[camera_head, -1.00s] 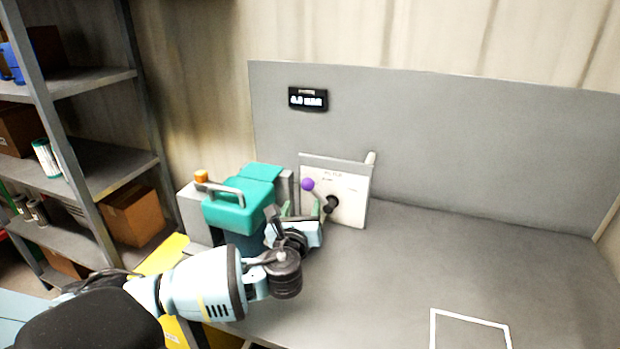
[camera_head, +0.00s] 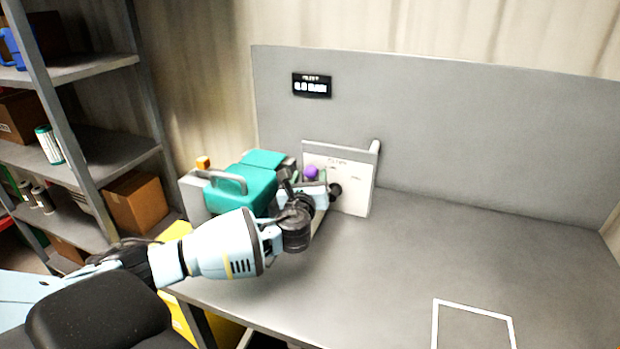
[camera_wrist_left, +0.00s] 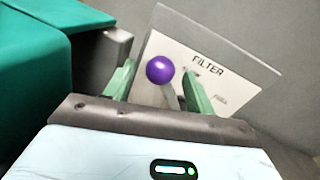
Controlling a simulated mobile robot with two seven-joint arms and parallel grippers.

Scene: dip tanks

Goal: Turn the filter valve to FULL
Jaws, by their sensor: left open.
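The filter valve has a purple ball knob (camera_head: 311,172) on a lever, with a black hub (camera_head: 336,190) on a pale panel (camera_head: 355,187). The lever points up and left from the hub. The wrist view shows the purple knob (camera_wrist_left: 160,69) and the panel (camera_wrist_left: 215,70), marked FILTER, with a smaller word to its lower right. My left gripper (camera_head: 314,185) is open at the knob and partly hides the lever. In the wrist view its green fingers (camera_wrist_left: 159,88) stand on either side of the knob and lever, with gaps visible. My right gripper is not in view.
A teal-lidded machine (camera_head: 245,188) stands close on the left of the valve. A small display (camera_head: 311,85) hangs on the grey back panel (camera_head: 450,130). The grey bench (camera_head: 400,270) is clear to the right, with a white outlined square. Shelves stand at far left.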

